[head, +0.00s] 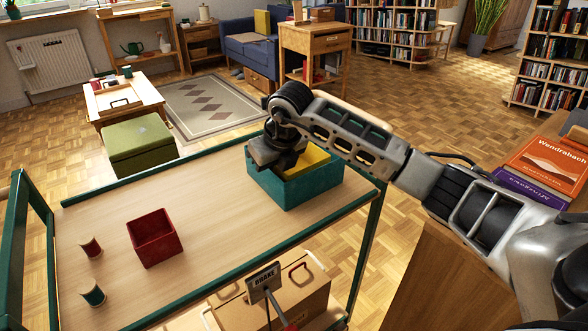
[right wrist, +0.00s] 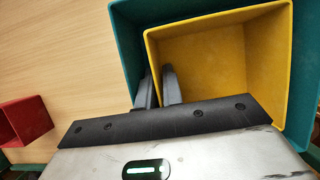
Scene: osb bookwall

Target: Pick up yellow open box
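The yellow open box (right wrist: 205,62) sits nested inside a larger teal open box (right wrist: 128,42) in the right wrist view. In the head view the teal box (head: 302,191) stands at the right end of the cart's top, with part of the yellow box (head: 311,158) showing inside. My right gripper (right wrist: 160,80) has one finger on each side of the yellow box's left wall, close together, and appears shut on it. In the head view my right gripper (head: 276,160) covers the teal box's left corner and hides part of the yellow box. My left gripper is not in view.
The wooden cart top (head: 200,210) has green rails. Books (head: 553,165) lie at the right. A cardboard box (head: 290,290) sits on the lower shelf.

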